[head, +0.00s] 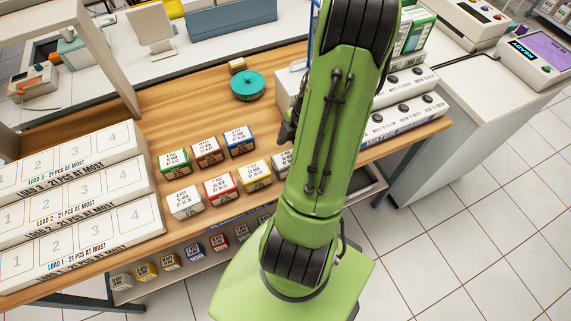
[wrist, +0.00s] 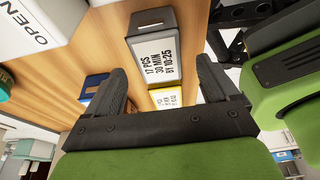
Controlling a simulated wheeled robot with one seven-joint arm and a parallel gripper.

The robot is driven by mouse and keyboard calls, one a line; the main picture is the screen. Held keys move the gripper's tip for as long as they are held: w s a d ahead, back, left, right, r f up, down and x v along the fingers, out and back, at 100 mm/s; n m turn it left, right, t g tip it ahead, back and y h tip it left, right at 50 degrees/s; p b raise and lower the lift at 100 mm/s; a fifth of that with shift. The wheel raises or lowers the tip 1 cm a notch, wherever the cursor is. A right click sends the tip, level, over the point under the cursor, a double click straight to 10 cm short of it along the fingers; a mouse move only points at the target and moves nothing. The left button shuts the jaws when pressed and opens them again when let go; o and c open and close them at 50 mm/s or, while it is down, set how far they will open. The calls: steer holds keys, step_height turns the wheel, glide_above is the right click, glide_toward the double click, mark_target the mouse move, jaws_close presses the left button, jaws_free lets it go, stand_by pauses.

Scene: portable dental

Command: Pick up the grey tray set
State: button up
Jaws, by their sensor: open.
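The grey tray set (wrist: 153,50) is a dark grey box with a white label reading 17 PCS, 30 MIN, BY 10:25. It stands on the wooden table (wrist: 98,45), upper middle in the wrist view. In the head view a box (head: 282,162) at the same end of the row is mostly hidden by my arm. My gripper (wrist: 163,78) is open, with nothing held between its fingers. The grey box lies beyond the fingertips, and a yellow box (wrist: 165,98) shows between the fingers.
A blue box (wrist: 93,86) is left of the fingers. White, red, green and brown boxes stand left along the table. A teal round container (head: 248,85) is behind them. White load racks (head: 75,205) are at left; white units with black knobs (head: 405,105) are at right.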

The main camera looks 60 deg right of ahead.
mark_target(288, 158)
steer(key=b+x, duration=0.1)
steer(key=x, duration=0.5)
steer(key=shift+d, duration=0.15)
steer(key=shift+r, duration=0.1)
steer(key=c, duration=1.2)
